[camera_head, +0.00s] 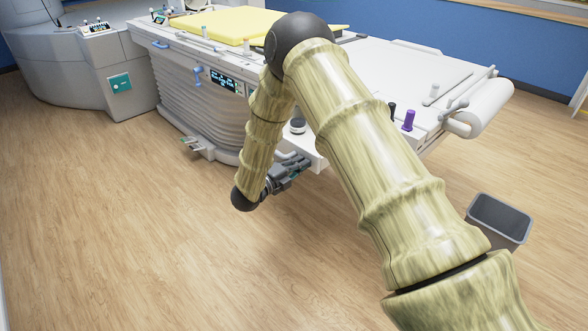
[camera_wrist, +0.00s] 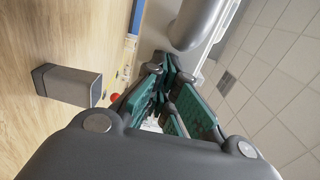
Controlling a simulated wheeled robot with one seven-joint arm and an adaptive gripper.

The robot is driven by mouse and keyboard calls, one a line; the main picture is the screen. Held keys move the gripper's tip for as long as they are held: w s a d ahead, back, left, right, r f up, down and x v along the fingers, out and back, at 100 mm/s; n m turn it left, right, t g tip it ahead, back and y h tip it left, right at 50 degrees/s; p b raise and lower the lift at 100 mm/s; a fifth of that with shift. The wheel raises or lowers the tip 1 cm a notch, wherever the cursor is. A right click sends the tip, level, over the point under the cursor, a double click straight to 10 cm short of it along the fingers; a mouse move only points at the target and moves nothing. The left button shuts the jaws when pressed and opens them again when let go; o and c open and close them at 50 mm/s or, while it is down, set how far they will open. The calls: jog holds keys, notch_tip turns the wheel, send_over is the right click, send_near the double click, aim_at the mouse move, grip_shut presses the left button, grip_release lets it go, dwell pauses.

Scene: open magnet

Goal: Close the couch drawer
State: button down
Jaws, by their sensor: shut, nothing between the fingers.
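The couch (camera_head: 410,75) is a long white table with a grey ribbed base. A white drawer-like part (camera_head: 318,162) juts out low on its near side and is mostly hidden behind my arm; a small round white-and-dark item (camera_head: 297,126) shows just above it. How far the drawer stands out cannot be told. My gripper (camera_head: 300,163) is low beside this white part, its fingers shut and empty; whether they touch it is unclear. In the wrist view the green-padded fingers (camera_wrist: 166,88) are together, with a small whitish patch seen past them.
A grey bin (camera_head: 499,221) stands on the floor at right; it also shows in the wrist view (camera_wrist: 68,85). A foot pedal (camera_head: 197,148) sticks out at the couch base. A purple item (camera_head: 408,120) is on the couch edge. The wood floor at left is clear.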

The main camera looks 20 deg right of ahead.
jog(key=b+x, duration=0.3)
jog(key=x, duration=1.5)
jog(key=shift+d+f, duration=0.15)
jog(key=shift+d, duration=0.05)
jog(key=shift+w+d, duration=0.25)
jog(key=shift+d, duration=0.25)
jog(key=shift+d+r, duration=0.15)
jog(key=shift+r, duration=0.15)
jog(key=shift+a+f, duration=0.1)
jog(key=shift+a, duration=0.2)
jog(key=v, duration=1.4)
jog(key=shift+f, duration=0.1)
